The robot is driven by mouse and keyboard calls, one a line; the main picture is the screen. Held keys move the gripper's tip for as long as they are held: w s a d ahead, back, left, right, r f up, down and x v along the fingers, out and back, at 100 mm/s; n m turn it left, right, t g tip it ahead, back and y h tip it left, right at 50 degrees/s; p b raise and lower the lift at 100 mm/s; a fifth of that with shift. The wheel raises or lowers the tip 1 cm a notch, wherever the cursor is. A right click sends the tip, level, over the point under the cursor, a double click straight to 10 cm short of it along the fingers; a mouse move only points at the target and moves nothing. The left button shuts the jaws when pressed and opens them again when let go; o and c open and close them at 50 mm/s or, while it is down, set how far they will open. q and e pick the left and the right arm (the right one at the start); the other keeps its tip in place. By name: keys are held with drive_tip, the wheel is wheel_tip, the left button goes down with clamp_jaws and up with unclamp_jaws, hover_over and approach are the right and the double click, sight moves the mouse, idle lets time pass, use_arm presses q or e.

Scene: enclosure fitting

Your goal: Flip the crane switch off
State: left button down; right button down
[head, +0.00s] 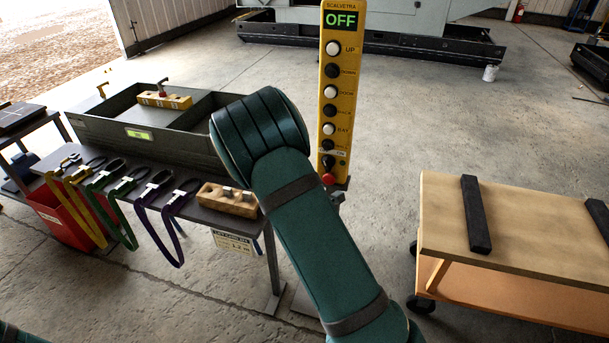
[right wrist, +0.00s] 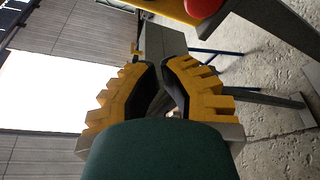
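The crane control pendant (head: 341,70) is a tall yellow panel standing upright at the centre of the head view. Its green display (head: 341,20) reads OFF. A column of white and black buttons runs down it, with a black knob (head: 328,162) beside a small pale label and a red button (head: 328,179) at the bottom. My right arm covers the area left of it and hides my right gripper there. In the right wrist view my right gripper (right wrist: 161,64) has its yellow-backed fingertips together and looks empty. The pendant's yellow edge (right wrist: 165,9) and red button (right wrist: 203,6) show above, apart from the fingertips. My left gripper is out of view.
A dark table at left holds a grey enclosure (head: 120,130), a wooden block (head: 229,199) and several coloured straps. A red bin (head: 62,218) stands below. A wooden cart (head: 530,225) with black bars stands at right. The floor between pendant and cart is clear.

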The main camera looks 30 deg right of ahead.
drive_tip(key=v, duration=0.3)
drive_tip(key=shift+s+a, duration=0.25)
drive_tip(key=shift+s, duration=0.05)
drive_tip(key=shift+f, duration=0.1)
